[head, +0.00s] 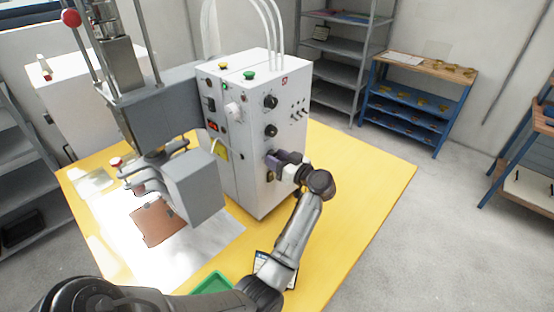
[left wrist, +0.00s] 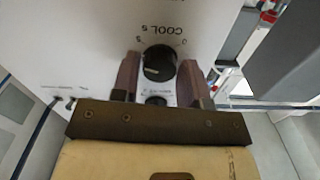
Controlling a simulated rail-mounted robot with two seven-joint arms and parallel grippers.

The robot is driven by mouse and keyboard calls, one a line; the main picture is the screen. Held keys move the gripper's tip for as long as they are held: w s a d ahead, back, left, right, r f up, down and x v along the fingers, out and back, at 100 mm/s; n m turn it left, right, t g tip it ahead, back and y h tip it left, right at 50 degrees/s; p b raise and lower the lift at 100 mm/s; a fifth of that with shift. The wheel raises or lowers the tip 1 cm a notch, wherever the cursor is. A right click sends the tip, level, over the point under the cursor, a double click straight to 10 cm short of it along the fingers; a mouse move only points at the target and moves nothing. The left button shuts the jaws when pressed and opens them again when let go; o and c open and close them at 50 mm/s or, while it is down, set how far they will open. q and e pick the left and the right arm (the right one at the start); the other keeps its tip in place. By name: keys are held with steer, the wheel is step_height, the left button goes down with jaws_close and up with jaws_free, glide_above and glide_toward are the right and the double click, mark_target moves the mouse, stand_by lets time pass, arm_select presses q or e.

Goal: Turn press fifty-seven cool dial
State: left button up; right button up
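The press (head: 240,130) is a white cabinet on a yellow table in the head view. Its face has two black dials, an upper one (head: 270,101) and a lower one (head: 270,130). My left gripper (head: 274,163) is at this face, below those dials, and hides what it reaches. In the left wrist view, a black dial (left wrist: 160,62) labelled COOL lies between the two finger tips of my left gripper (left wrist: 160,58). The fingers flank it closely; I cannot tell whether they touch it. My right gripper is not in view.
Another dark knob (left wrist: 155,100) shows below the COOL dial, between the fingers. A grey block (head: 193,187) of the machine hangs left of the cabinet. A green tray (head: 212,283) lies at the table's front. The yellow table (head: 360,175) is bare right of the press.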

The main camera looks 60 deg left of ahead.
arm_select(q)
steer(key=c, duration=0.5)
steer(key=shift+c, duration=0.2)
